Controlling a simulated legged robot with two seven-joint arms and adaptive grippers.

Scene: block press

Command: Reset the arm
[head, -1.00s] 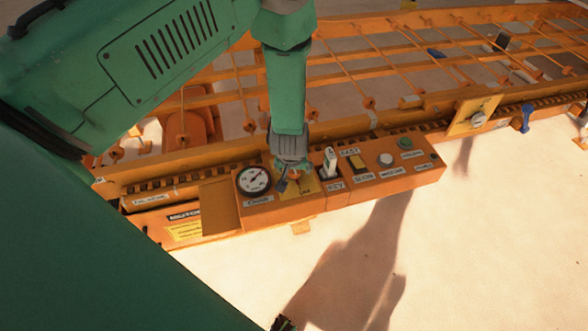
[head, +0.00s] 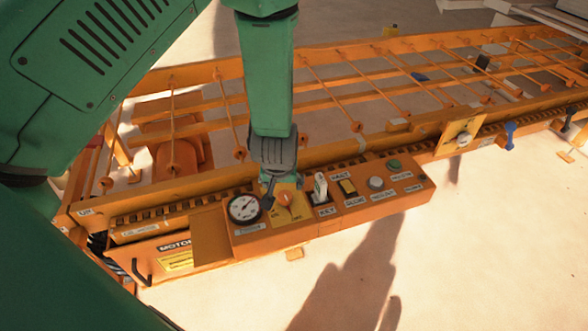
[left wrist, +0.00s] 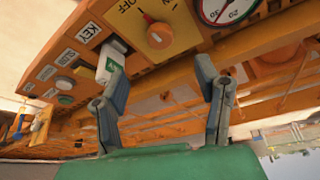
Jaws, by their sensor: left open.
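My left gripper (head: 268,186) hangs from the green arm over the orange control box (head: 330,214). In the left wrist view the gripper (left wrist: 162,78) has its two grey fingers wide apart with nothing between them. The orange rotary knob (head: 285,201), on its yellow plate, is just past the fingertips and apart from them; it also shows in the left wrist view (left wrist: 159,36). A white key switch (head: 321,187) stands right of the knob and a round gauge (head: 244,208) left of it. My right gripper is not in view.
Further right on the box are a yellow rocker switch (head: 347,187), a white button (head: 376,183) and a green button (head: 394,164). The long orange conveyor frame (head: 350,145) with thin rods lies behind.

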